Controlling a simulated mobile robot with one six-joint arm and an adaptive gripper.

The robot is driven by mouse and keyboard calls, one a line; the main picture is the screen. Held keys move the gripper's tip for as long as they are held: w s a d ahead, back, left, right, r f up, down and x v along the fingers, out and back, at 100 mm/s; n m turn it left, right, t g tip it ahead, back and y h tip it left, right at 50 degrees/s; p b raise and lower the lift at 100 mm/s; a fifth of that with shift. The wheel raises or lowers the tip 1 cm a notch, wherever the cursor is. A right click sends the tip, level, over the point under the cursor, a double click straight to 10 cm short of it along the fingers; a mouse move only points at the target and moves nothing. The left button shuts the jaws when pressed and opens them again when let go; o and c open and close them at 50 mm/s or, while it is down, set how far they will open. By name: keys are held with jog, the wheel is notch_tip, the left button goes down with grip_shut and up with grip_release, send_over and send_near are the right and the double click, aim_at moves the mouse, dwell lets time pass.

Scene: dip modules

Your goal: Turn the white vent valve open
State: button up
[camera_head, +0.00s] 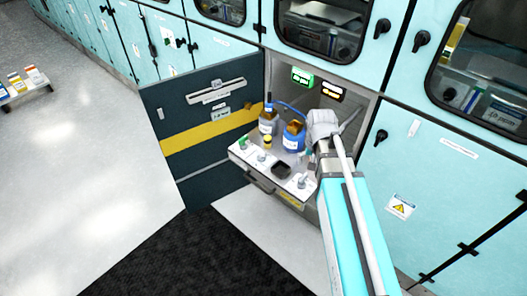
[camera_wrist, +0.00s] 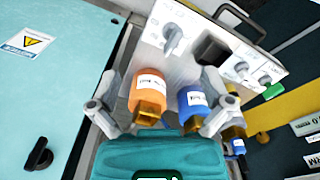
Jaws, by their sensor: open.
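A pulled-out drawer has a white front panel (camera_head: 262,172) with several small pale knobs. One pale grey-white knob (camera_head: 302,182) is at the panel's right end; in the wrist view this knob (camera_wrist: 172,38) is at the upper middle. Smaller pale knobs (camera_wrist: 242,67) are farther right there. Their labels are too small to read, so I cannot tell which is the vent valve. My gripper (camera_head: 322,128) is above the drawer's right rear. In the wrist view my gripper (camera_wrist: 162,103) is open, fingers apart around the orange and blue bottles, holding neither, away from the knobs.
An orange bottle (camera_wrist: 149,93) and a blue bottle (camera_wrist: 192,98) stand behind the panel; the blue bottle (camera_head: 294,137) also shows from the head. A dark block (camera_head: 281,170) sits on the panel. An open dark cabinet door (camera_head: 200,150) bounds the left. The floor in front is clear.

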jog(key=w+a+m, duration=0.3)
jog(key=w+a, duration=0.6)
jog(key=w, duration=0.2)
jog(key=m+b, duration=0.1)
jog(key=m, duration=0.2)
send_over(261, 150)
jog(key=shift+f, duration=0.6)
jog(key=shift+f, duration=0.1)
notch_tip(261, 150, down, 14)
jog(key=b, duration=1.3)
jog(key=shift+r+b, duration=0.2)
jog(key=shift+b, duration=0.2)
jog(key=shift+c, duration=0.3)
